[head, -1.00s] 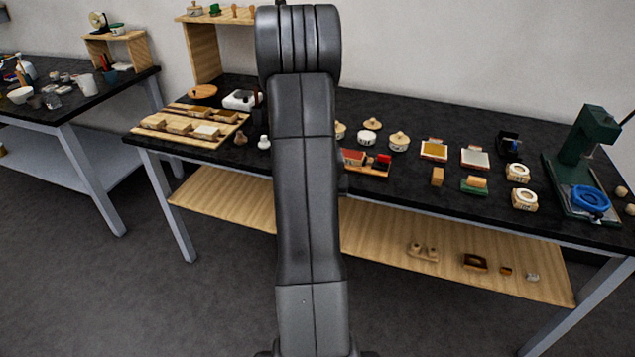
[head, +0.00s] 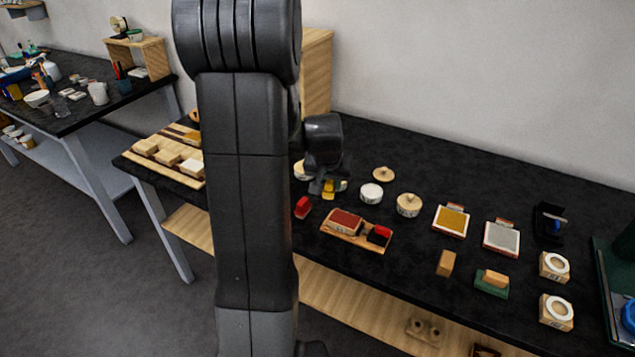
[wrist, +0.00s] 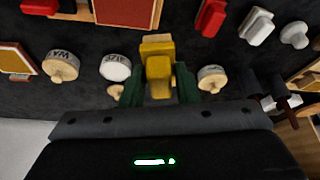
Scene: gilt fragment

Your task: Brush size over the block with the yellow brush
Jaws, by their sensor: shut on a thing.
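My gripper (wrist: 158,92) is shut on the yellow brush (wrist: 158,68), with green fingers on both sides of it. In the head view my gripper (head: 322,187) and the yellow brush (head: 329,190) hang over the back of the black bench, left of the size pot (head: 371,193). The size pot (wrist: 115,67) is a round lettered pot with a white top. A red-topped wooden block (head: 346,221) lies on a wooden board in front of it; several wooden blocks (head: 168,157) sit on the left rack. I cannot tell which block is meant.
A lidded wax pot (head: 408,204) and a loose lid (head: 383,173) stand near the size pot. A red brush (head: 303,207) lies left of the wooden board. A gold pad (head: 451,220) and a grey pad (head: 501,237) lie to the right. My arm hides part of the bench.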

